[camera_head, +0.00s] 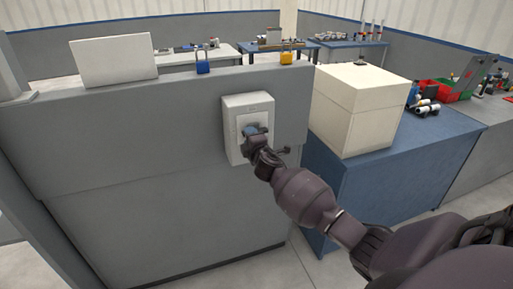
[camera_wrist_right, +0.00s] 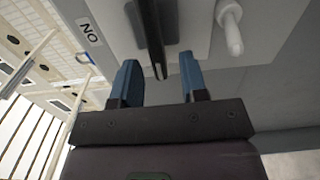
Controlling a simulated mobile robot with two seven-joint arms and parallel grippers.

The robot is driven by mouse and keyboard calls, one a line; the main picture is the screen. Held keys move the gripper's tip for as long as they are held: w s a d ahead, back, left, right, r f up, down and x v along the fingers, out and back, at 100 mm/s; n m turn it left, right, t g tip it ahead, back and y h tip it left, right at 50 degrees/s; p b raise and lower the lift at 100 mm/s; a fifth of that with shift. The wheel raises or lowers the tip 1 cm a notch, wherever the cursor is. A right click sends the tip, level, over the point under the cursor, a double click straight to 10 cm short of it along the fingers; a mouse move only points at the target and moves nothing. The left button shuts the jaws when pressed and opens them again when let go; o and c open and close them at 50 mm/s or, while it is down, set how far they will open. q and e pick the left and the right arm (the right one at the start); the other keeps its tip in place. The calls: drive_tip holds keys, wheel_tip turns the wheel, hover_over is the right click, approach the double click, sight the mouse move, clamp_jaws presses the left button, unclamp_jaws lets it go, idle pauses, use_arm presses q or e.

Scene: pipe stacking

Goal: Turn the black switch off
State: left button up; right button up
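The black switch (camera_wrist_right: 152,32) is a long dark lever on a pale plate, pointing toward my gripper in the right wrist view. Its white box (camera_head: 235,104) is mounted on the grey panel in the head view, with its front partly hidden by my gripper. My right gripper (camera_wrist_right: 159,62) is open, with one blue finger on each side of the lever's end and visible gaps between. In the head view the right gripper (camera_head: 252,132) is right at the box face. My left gripper is not in view.
An upside-down "ON" label (camera_wrist_right: 90,30) and a white peg (camera_wrist_right: 231,30) flank the lever. A cream box (camera_head: 355,110) sits on a blue cabinet to the right, near my right arm.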

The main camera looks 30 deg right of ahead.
drive_tip(key=v, duration=0.9)
drive_tip(key=shift+s, duration=0.15)
drive_tip(key=s+a+f+m+g+y, duration=0.2)
drive_tip(key=s+a+f+m+y, duration=0.3)
drive_tip(key=s+a+f+m, duration=0.5)
drive_tip(key=s+f+m+g, duration=0.1)
drive_tip(key=s+f+m, duration=0.1)
drive_tip(key=s+f, duration=0.3)
drive_tip(key=s+a+f+m+g, duration=0.1)
drive_tip(key=s+f, duration=0.4)
drive_tip(key=s, duration=0.9)
drive_tip(key=shift+s+f+m+g+h, duration=0.25)
drive_tip(key=shift+f+m+g+h, duration=0.15)
drive_tip(key=shift+m+g, duration=0.35)
idle(0.5)
